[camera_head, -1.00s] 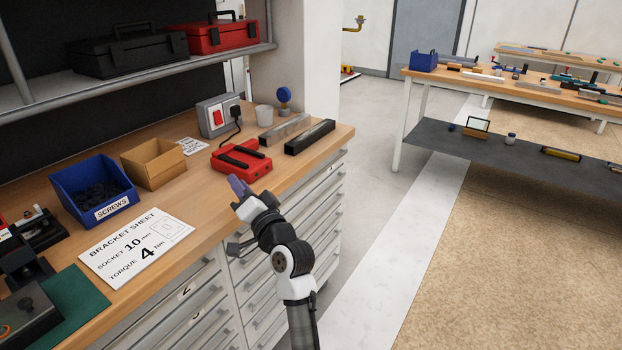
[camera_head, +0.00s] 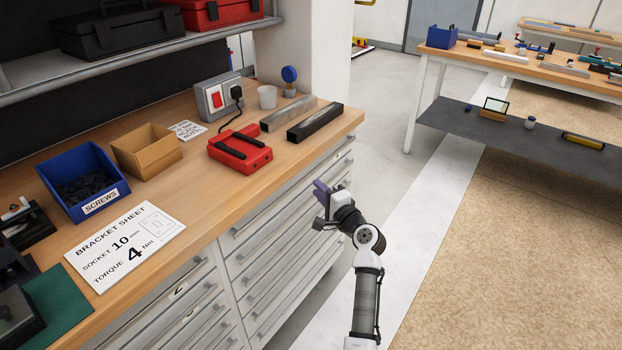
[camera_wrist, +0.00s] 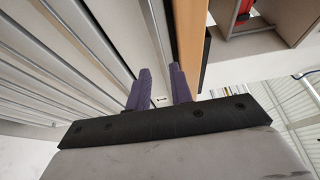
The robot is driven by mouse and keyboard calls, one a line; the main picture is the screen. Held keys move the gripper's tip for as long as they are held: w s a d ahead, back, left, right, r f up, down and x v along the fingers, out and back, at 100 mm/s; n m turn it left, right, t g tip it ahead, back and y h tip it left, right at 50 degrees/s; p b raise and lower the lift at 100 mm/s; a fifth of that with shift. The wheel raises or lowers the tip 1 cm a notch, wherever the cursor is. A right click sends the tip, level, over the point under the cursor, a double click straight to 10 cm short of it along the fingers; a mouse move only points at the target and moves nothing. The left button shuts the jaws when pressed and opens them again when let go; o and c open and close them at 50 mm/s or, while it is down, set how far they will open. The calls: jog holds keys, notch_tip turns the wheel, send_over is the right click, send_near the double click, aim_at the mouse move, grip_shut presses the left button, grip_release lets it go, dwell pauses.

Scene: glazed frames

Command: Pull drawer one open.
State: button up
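The cabinet under the workbench has two columns of grey drawers with bar handles. The top drawer of the right column (camera_head: 285,203) carries a small label (camera_head: 337,156) near its right end, too small to read. In the left column a drawer label (camera_head: 180,290) reads 2, with a 3 below it. I cannot make out a 1 for certain. My gripper (camera_head: 320,189) is in front of the right column, near its right end, apart from the handles. In the wrist view its purple fingers (camera_wrist: 161,88) stand apart and empty, with a small label visible between them.
The wooden benchtop (camera_head: 225,205) overhangs the drawers. On it are a red device (camera_head: 240,150), dark bar (camera_head: 315,123), blue screw bin (camera_head: 83,183), cardboard box (camera_head: 147,150) and bracket sheet (camera_head: 125,246). The floor to the right is clear up to another table (camera_head: 520,70).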

aim_at(307, 178)
jog(key=x, duration=0.5)
jog(key=shift+w+p, duration=0.1)
jog(key=shift+p, duration=0.2)
grip_shut()
